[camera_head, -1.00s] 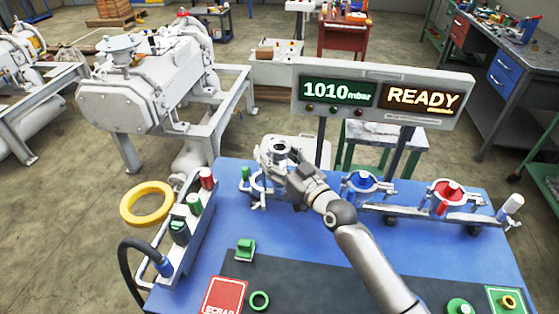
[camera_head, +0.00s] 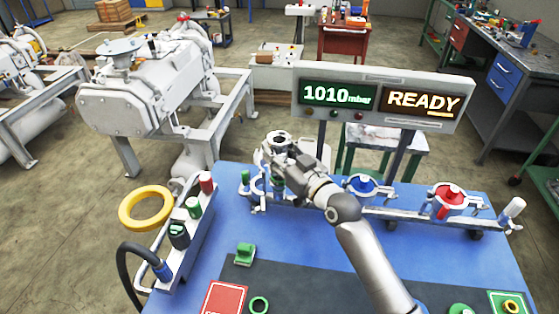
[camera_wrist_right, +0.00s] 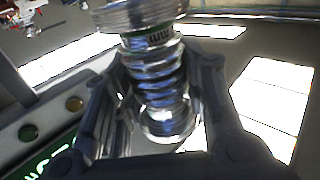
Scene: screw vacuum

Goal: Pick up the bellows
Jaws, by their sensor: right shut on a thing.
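The bellows is a shiny ribbed metal tube with a flange and a green band, seen close up in the wrist view (camera_wrist_right: 158,75). Its top ring (camera_head: 276,140) shows above my right gripper (camera_head: 287,160) in the head view. My right gripper's fingers lie on both sides of the ribs in the wrist view (camera_wrist_right: 163,75), shut on the bellows. In the head view they hold it above the left end of the metal rail on the blue table. My fingers and wrist hide much of the bellows there. My left gripper is not in view.
A display board (camera_head: 380,97) reading 1010 mbar and READY stands behind my right arm. Blue (camera_head: 362,186) and red (camera_head: 448,200) fittings sit on the rail to the right. A yellow ring (camera_head: 146,206) and a switch box (camera_head: 187,235) are at the left.

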